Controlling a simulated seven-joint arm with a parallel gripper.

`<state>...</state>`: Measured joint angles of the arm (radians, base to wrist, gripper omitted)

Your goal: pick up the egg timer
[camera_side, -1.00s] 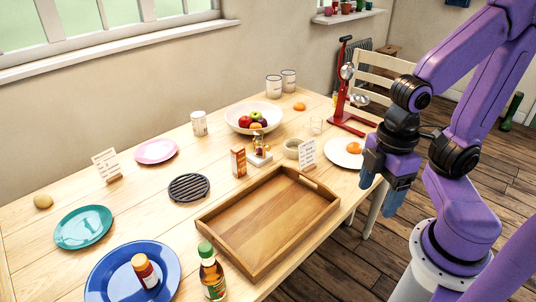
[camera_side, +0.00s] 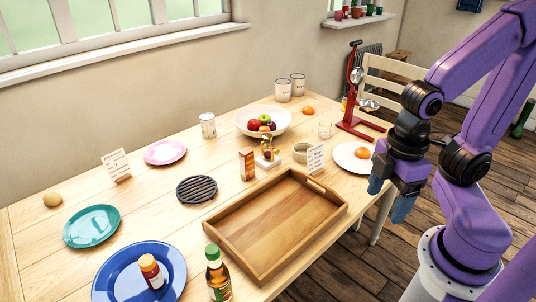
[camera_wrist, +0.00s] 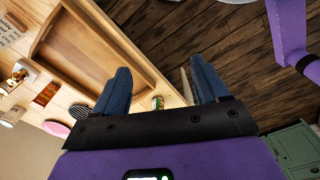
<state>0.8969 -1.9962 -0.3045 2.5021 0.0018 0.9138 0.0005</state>
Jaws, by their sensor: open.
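A small gold-coloured stand on a white base (camera_side: 267,158), which looks like the egg timer, stands on the table behind the tray, between an orange box and a small beige bowl. Its fine detail is too small to make out. It also seems to show at the left edge of the wrist view (camera_wrist: 19,77), beside the orange box. My gripper (camera_side: 389,198) hangs off the table's right side, near the plate with an orange item, well apart from the timer. In the wrist view its blue fingers (camera_wrist: 163,86) are spread and nothing is between them in grasp.
The wooden tray (camera_side: 213,226) lies empty in front of the timer. An orange box (camera_side: 247,165), beige bowl (camera_side: 302,152), standing card (camera_side: 315,159), fruit bowl (camera_side: 284,127) and red stand (camera_side: 352,118) crowd around. A sauce bottle (camera_side: 217,276) stands at the front.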

